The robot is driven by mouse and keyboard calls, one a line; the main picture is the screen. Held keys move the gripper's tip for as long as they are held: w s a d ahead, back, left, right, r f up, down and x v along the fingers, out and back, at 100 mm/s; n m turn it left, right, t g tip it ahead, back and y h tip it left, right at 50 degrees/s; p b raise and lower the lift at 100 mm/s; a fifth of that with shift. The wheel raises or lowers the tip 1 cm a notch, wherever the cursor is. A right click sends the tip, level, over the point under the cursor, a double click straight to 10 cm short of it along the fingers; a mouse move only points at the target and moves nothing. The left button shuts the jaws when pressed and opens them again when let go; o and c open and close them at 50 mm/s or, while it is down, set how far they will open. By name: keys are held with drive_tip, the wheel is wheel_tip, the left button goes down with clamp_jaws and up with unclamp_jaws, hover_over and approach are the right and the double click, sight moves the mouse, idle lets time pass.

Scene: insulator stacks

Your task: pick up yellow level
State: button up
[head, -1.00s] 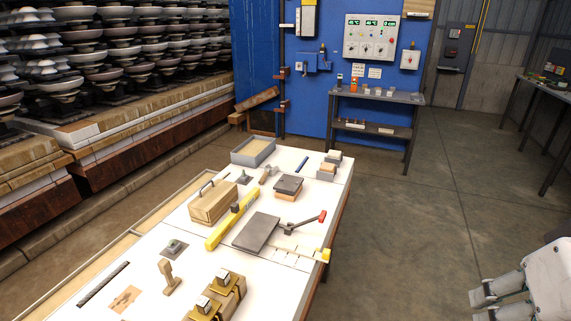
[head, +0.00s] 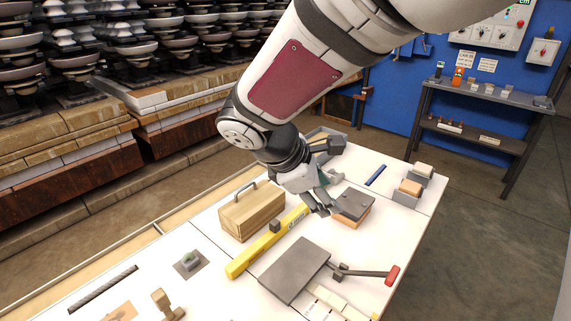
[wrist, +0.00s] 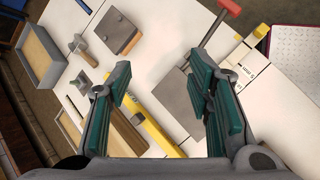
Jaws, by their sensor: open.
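The yellow level (head: 262,246) lies on the white table in the head view, between the wooden box with a handle and the dark grey plate. Its far end is partly behind my gripper. In the wrist view the yellow level (wrist: 150,122) shows between my fingers, running diagonally, its lower part hidden. My gripper (head: 322,203) is above the far end of the level in the head view, apart from it as far as I can tell. In the wrist view my gripper (wrist: 165,90) is open and empty, with green pads on both fingers.
The wooden box (head: 250,212) stands close left of the level. The dark grey plate (head: 296,268) lies to its right, near a red-handled tool (head: 390,276). A block with a grey top (head: 353,204) is just right of my gripper. A grey tray (wrist: 42,52) stands further off.

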drive_tip(key=w+a+f+n+t+b, duration=0.1)
drive_tip(key=w+a+f+n+t, duration=0.1)
drive_tip(key=w+a+f+n, duration=0.4)
drive_tip(key=n+t+b, duration=0.2)
drive_tip(key=n, duration=0.2)
approach(272, 224)
drive_tip(key=shift+h, duration=0.3)
drive_tip(key=x, duration=1.1)
drive_tip(key=shift+w+a+f, duration=0.1)
drive_tip(key=shift+w+f, duration=0.05)
drive_tip(key=shift+f, duration=0.15)
drive_tip(key=shift+c, duration=0.3)
drive_tip(key=shift+r, duration=0.1)
clamp_jaws()
